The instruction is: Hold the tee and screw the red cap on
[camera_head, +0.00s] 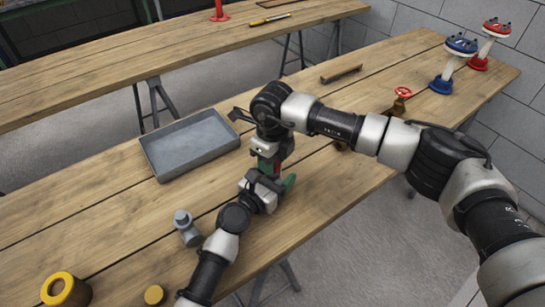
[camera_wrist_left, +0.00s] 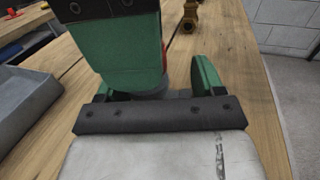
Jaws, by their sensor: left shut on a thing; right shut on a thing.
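My left gripper (camera_head: 272,184) comes from the lower left and is shut on the tee, close to the table. The tee is almost wholly hidden; a grey bit of it (camera_wrist_left: 152,88) shows between the green fingers in the left wrist view. My right gripper (camera_head: 268,163) points down from above, directly over the left one, and is shut on the red cap. Only a thin red sliver of the cap (camera_wrist_left: 163,54) shows beside the large green finger in the left wrist view. I cannot tell how far the cap sits on the tee.
A grey tray (camera_head: 190,146) stands left of the grippers. A brass valve with red handwheel (camera_head: 401,96) and blue (camera_head: 458,48) and red flanged stands (camera_head: 492,36) are at the right.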

